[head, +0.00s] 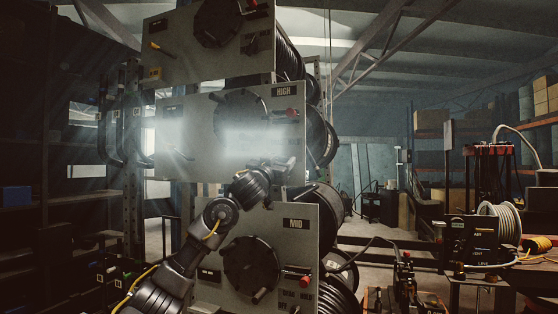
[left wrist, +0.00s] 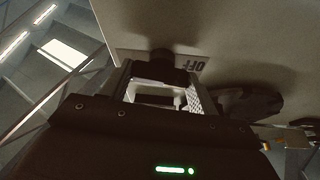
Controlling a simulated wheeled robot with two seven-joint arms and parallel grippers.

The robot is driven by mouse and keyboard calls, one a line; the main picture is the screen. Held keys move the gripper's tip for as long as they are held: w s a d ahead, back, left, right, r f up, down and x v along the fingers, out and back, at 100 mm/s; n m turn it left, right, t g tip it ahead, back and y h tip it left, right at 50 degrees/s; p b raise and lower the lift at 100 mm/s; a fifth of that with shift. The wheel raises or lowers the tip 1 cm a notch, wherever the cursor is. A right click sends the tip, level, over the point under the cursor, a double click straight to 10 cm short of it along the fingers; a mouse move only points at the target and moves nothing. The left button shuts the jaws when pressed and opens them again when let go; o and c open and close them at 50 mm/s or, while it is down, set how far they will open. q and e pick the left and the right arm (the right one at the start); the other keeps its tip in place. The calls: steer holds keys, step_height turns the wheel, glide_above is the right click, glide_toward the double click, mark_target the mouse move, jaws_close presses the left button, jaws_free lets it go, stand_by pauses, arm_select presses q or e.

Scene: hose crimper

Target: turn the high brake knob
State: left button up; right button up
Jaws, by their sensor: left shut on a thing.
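The high panel (head: 225,160) is a pale grey plate with a "HIGH" label and a dark round hub (head: 240,113). My left gripper (head: 287,164) is at its lower right corner and hides the brake knob in the head view. In the left wrist view, the dark high brake knob (left wrist: 163,62) stands out from the panel beside a label reading "OFF" (left wrist: 188,65). The fingertips of my left gripper (left wrist: 161,78) are shut on it. How far the knob is turned cannot be told. My right gripper is in neither view.
The mid panel (head: 302,245) is below, with a red-ended lever (head: 298,277). Another panel (head: 190,50) is above. Black hose reels (head: 318,135) stand behind the panels. A bench with a cable spool (head: 505,222) is at the right.

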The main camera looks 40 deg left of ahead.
arm_select(q)
steer(key=shift+r+m, duration=0.1)
steer(key=shift+m, duration=0.6)
steer(key=m+h+p, duration=0.1)
steer(key=m, duration=0.1)
steer(key=m+h+p, duration=0.2)
steer(key=m, duration=0.1)
steer(key=shift+a+r+p, duration=0.15)
steer(key=shift+p, duration=0.15)
steer(key=m+h+p, duration=0.1)
steer(key=m, duration=0.1)
steer(key=m+h+p, duration=0.1)
steer(key=m+p, duration=0.1)
steer(key=shift+a+g, duration=0.1)
steer(key=shift+g, duration=0.2)
steer(key=shift+s+m+g+h+p, duration=0.1)
steer(key=shift+m+g+h+p, duration=0.3)
steer(key=shift+m+p, duration=0.95)
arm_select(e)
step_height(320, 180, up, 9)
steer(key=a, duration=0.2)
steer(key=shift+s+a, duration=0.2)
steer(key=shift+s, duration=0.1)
arm_select(q)
steer(key=shift+m, duration=0.25)
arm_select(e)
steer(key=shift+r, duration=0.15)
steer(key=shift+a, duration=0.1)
